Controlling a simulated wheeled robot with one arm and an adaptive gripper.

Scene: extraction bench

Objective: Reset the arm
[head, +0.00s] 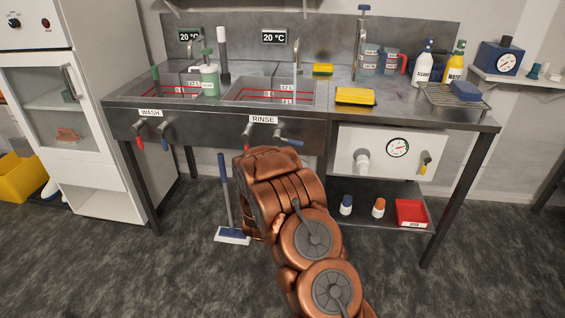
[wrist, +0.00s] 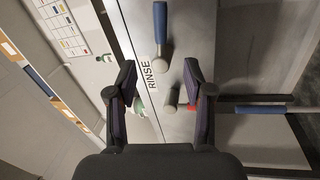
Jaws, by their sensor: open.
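My copper-coloured arm rises from the bottom of the head view and ends in front of the sink bench (head: 220,131). My gripper is hidden behind the arm in the head view. In the wrist view my gripper (wrist: 160,84) is open, with its two dark fingers spread apart and nothing between them held. Beyond the fingers are the RINSE label (wrist: 149,75) and a blue-handled tap lever (wrist: 160,25) on the bench front. Whether the fingers touch anything cannot be told, but they look apart from the bench.
The bench holds the WASH basin (head: 165,91) and RINSE basin (head: 268,91), a yellow sponge (head: 355,97), bottles (head: 424,64) and a wire rack (head: 453,99). A white cabinet (head: 85,120) is at left. The floor in front is clear.

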